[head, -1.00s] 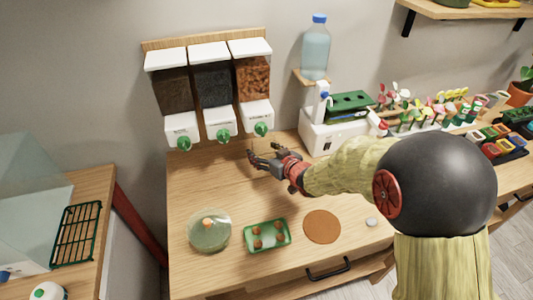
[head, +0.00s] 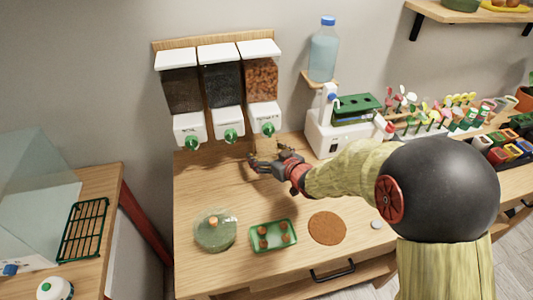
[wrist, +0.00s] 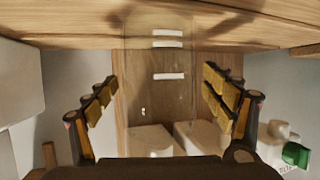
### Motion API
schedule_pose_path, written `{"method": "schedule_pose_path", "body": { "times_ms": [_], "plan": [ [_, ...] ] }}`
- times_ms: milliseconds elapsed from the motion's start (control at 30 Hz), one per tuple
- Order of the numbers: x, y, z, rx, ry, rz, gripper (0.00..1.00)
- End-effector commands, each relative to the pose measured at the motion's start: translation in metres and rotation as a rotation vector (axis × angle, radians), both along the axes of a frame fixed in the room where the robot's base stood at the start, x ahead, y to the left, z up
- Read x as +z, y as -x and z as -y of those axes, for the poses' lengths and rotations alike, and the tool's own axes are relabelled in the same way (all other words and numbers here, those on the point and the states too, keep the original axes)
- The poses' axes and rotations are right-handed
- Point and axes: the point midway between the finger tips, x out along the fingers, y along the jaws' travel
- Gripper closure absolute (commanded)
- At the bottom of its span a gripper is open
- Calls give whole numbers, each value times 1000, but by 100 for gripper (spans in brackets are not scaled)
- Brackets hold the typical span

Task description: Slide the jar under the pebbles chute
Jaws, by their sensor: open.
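The clear jar is faint in the head view (head: 265,147), standing just below the right-hand chute. In the wrist view the see-through jar (wrist: 160,62) is between the two finger rows, with pale bands showing on or through it. My gripper (head: 257,164) is open at the jar, low over the table; in the wrist view (wrist: 160,98) a gap shows between each finger row and the jar's middle. Contact is hard to tell. The pebbles dispenser (head: 262,82) is the right one of three, filled with orange-brown pebbles, with a green-knobbed chute (head: 267,128).
Two other dispensers with dark contents (head: 182,92) (head: 222,88) hang to the left. A round clear dish (head: 215,231), a green tray (head: 273,236) and a brown disc (head: 327,228) lie nearer the front. A white machine (head: 335,135) stands right of the chutes.

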Motion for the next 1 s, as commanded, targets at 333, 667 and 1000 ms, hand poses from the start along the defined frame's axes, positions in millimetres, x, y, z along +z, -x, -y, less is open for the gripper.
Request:
{"method": "schedule_pose_path", "body": {
  "times_ms": [333, 667, 1000],
  "plan": [
    [6, 10, 7, -1, 1, 2, 17],
    [30, 60, 37, -2, 0, 2, 17],
    [45, 92, 57, -1, 0, 1, 17]
  ]
}}
